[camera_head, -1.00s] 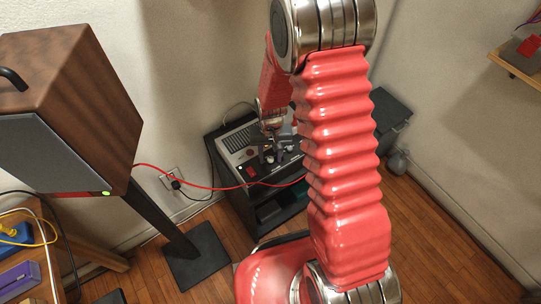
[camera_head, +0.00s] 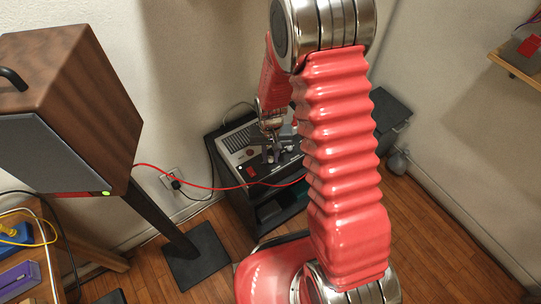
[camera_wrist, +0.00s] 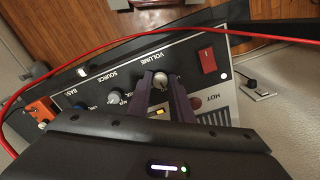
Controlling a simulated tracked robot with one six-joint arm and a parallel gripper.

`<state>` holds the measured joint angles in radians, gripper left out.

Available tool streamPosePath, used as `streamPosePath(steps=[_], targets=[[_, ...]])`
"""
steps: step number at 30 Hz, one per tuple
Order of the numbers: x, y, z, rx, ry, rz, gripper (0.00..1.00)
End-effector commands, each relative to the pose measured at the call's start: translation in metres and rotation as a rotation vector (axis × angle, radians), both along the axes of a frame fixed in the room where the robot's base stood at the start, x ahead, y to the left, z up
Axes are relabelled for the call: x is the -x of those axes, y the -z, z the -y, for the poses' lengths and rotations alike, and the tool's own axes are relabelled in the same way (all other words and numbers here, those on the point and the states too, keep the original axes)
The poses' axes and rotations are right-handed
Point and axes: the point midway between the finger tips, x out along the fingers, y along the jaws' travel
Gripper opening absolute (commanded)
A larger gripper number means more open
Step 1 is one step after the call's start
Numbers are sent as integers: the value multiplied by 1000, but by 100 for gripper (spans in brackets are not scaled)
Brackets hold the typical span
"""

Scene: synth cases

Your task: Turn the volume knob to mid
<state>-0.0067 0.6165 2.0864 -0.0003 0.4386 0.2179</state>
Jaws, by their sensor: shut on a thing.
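The volume knob (camera_wrist: 161,79) is a small pale knob below the VOLUME lettering on a dark panel in the wrist view. My gripper (camera_wrist: 160,84) has its two purple fingers on either side of the knob and is shut on it. The knob's pointer and setting are too small to read. In the head view my gripper (camera_head: 271,155) reaches down onto the top of the amplifier unit (camera_head: 238,142), and its fingers hide the knob there.
A red switch (camera_wrist: 207,60) and a SOURCE knob (camera_wrist: 114,97) flank the volume knob. A red cable (camera_wrist: 150,34) crosses near the panel in the wrist view. A wooden speaker (camera_head: 80,90) stands at left, and a wall shelf (camera_head: 515,68) is at right.

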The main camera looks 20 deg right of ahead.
Motion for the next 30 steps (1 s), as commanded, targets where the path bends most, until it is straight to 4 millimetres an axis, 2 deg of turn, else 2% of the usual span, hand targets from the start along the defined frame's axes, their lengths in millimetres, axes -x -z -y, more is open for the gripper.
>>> streamPosePath(steps=[9, 18, 19, 26, 30], targets=[[0, 0, 0, 0, 120, 0, 0], [0, 0, -1, 0, 129, 0, 0], [0, 0, -1, 0, 129, 0, 21], [0, 0, 0, 0, 128, 0, 37], [0, 0, 0, 0, 128, 0, 38]])
